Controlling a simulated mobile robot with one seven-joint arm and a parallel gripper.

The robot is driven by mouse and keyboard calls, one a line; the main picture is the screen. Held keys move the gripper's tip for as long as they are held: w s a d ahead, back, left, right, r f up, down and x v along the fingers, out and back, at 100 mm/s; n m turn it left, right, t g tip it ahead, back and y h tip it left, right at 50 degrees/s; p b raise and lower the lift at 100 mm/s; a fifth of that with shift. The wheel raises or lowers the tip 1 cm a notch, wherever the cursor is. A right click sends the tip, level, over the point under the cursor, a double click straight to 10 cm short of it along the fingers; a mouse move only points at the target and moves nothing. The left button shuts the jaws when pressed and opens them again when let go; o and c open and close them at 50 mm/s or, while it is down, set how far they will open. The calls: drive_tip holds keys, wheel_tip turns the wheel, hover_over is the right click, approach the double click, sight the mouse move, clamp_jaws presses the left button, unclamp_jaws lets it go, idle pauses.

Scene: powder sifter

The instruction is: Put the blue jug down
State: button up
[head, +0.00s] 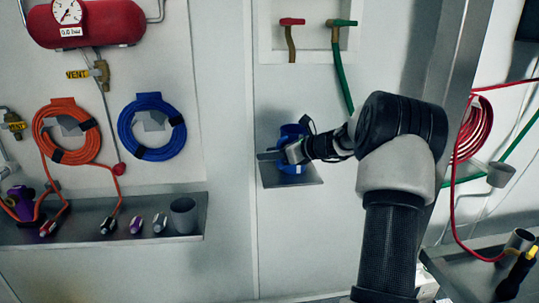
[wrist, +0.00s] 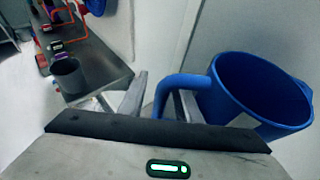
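The blue jug (head: 291,133) is upright at the small grey wall shelf (head: 291,177), partly hidden behind my gripper (head: 270,155) in the head view. I cannot tell whether its base touches the shelf. In the wrist view the open-topped jug (wrist: 262,92) is at the right, its handle (wrist: 168,90) reaching left. My gripper (wrist: 160,98) has one finger on each side of the handle, the right one inside the handle loop. A gap shows between the left finger and the handle, so the fingers look open around it.
A hose nozzle with a green hose (head: 341,75) hangs above the shelf. A long grey ledge (head: 85,212) at the left holds a grey cup (head: 184,215) and several small fittings. Blue (head: 152,127) and orange (head: 67,130) hose coils hang above it.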

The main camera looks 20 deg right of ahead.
drive_tip(key=v, duration=1.1)
drive_tip(key=shift+s+d, duration=0.2)
drive_tip(key=shift+s, duration=0.1)
